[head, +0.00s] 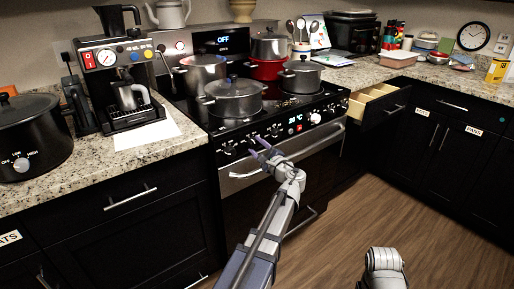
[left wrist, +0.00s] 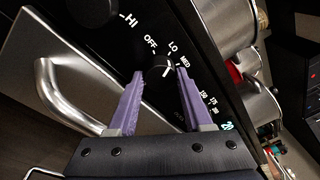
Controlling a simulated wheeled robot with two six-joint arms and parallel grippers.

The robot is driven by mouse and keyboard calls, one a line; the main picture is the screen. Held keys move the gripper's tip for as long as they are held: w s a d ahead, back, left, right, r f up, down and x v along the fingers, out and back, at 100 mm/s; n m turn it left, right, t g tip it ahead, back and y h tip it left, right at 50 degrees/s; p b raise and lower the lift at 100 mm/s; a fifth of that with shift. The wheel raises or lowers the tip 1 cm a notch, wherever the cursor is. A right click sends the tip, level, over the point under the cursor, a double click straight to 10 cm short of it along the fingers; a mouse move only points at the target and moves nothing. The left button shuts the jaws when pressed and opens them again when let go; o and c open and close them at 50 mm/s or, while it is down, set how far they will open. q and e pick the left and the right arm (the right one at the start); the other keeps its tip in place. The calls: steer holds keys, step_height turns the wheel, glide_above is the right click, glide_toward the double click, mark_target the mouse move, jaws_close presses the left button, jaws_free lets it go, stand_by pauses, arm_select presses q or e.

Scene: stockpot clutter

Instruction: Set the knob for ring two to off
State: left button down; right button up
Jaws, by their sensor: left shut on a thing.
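A black stove knob (left wrist: 159,70) sits on the black front panel of the stove. In the left wrist view, OFF, LO and MED are printed around it. Its pale mark appears to point toward MED, away from OFF. My left gripper (left wrist: 160,78) has its two purple fingers on either side of this knob and is shut on it. In the head view, my left gripper (head: 260,147) is at the stove's front panel, and its fingers partly hide the knob. I cannot read which ring the knob belongs to. My right gripper is not in view.
Several pots stand on the cooktop, including a lidded grey pot (head: 233,98) and a red pot (head: 268,68). The oven handle (head: 330,140) runs just below the knobs. An open drawer (head: 372,100) juts out at right. The floor (head: 440,200) ahead is clear.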

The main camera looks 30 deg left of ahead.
arm_select(q)
steer(key=n+b, duration=0.1)
steer(key=n, duration=0.3)
steer(key=shift+f, duration=0.1)
steer(key=shift+n+y+b, duration=0.45)
steer(key=shift+n+y, duration=0.15)
steer(key=shift+n, duration=2.1)
steer(key=shift+c, duration=1.6)
jaws_free()
steer(key=v, duration=0.7)
steer(key=shift+d+b, duration=0.35)
steer(key=shift+d, duration=0.05)
steer(key=shift+s, duration=0.2)
